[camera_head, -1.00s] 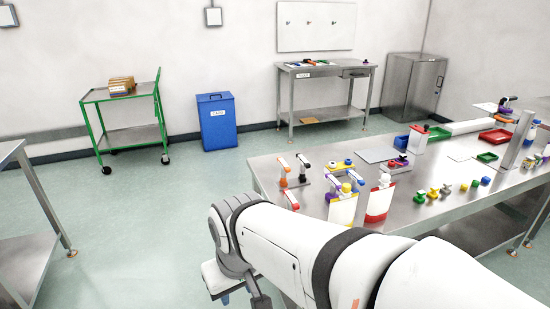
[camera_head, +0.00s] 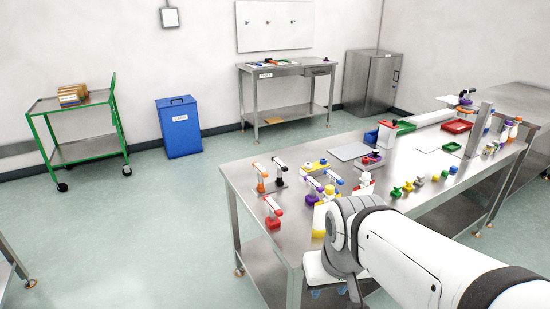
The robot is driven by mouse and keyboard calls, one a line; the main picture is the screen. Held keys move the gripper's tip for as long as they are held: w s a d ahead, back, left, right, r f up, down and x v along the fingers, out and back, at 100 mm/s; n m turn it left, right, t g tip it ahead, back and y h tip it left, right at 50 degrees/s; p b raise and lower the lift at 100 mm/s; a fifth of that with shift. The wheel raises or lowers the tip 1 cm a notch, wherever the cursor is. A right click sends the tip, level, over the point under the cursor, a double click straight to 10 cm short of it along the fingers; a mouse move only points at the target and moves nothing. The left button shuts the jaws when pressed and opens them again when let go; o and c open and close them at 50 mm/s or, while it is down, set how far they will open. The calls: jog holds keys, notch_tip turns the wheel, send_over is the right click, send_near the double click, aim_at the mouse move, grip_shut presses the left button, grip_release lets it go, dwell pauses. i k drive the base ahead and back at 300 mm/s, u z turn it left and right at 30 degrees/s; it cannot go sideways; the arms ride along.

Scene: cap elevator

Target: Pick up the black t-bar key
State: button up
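I cannot clearly make out a black t-bar key. Small dark fittings (camera_head: 268,21) show on the white wall board, too small to identify. My white arm reaches in from the lower right, over the table's near edge. Its end, a white part with small blue pieces below, hangs low at the near edge; whether the fingers are open or shut does not show.
Coloured knobs (camera_head: 419,181), bottles and trays (camera_head: 456,127) cover the steel table. Behind stand a workbench (camera_head: 290,85) under the wall board (camera_head: 275,40), a grey cabinet (camera_head: 370,84), a blue bin (camera_head: 179,128) and a green trolley (camera_head: 85,150). Open floor lies at the left.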

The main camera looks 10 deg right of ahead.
aim_at(281, 167)
jog(key=u, duration=0.05)
jog(key=i, duration=1)
jog(key=z, duration=0.1)
